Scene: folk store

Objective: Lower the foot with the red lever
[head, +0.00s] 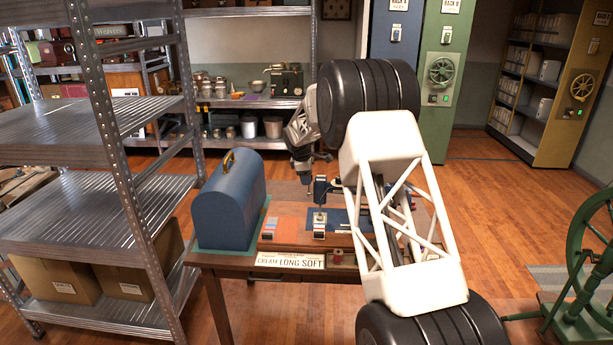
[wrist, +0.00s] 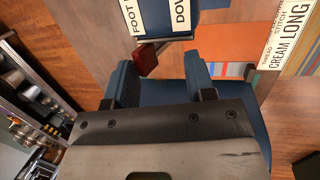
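The red lever (wrist: 148,56) shows in the wrist view as a small dark red block just below a blue part (wrist: 168,17) labelled "FOOT" and "DOW", cut off by the frame edge. My gripper (wrist: 159,62) is open, its two blue fingers apart. The lever appears between the fingertips, nearer the left one; I cannot tell whether they touch. In the head view the blue sewing machine (head: 320,190) stands on the table, partly hidden by my arm. I cannot make out the red lever there.
A wooden table (head: 222,262) carries a blue domed case (head: 230,207) at left and a sign (head: 290,261) reading "CREAM LONG SOFT" at its front. A metal shelf (head: 60,215) stands left. A green spinning wheel (head: 585,245) stands right. Open floor lies behind the table.

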